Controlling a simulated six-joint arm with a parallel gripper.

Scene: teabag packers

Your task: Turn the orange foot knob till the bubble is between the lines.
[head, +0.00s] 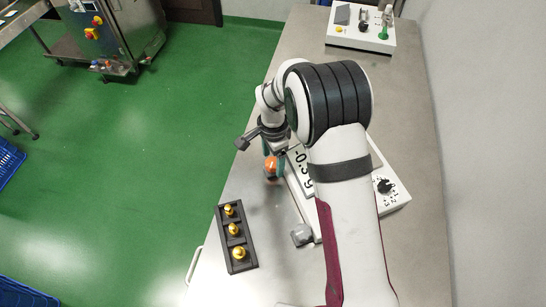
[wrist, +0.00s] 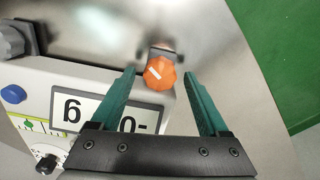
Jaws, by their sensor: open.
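The orange foot knob (head: 271,167) is at the left corner of the white scale (head: 304,203). In the wrist view the orange knob (wrist: 158,74), with a white mark on it, lies between the two teal fingertips. My gripper (wrist: 160,78) is open, one finger to each side of the knob, with a gap visible on both sides. In the head view my gripper (head: 270,150) is at the knob. A small green level window (wrist: 38,125) shows at the left of the wrist view; its bubble is too small to place against the lines.
The scale's display (head: 300,162) is partly hidden by my arm. A grey foot knob (head: 302,234) is at its near corner. A black tray (head: 222,220) with brass weights stands at left. Another white device (head: 345,43) is at the far end. The table's left edge is close.

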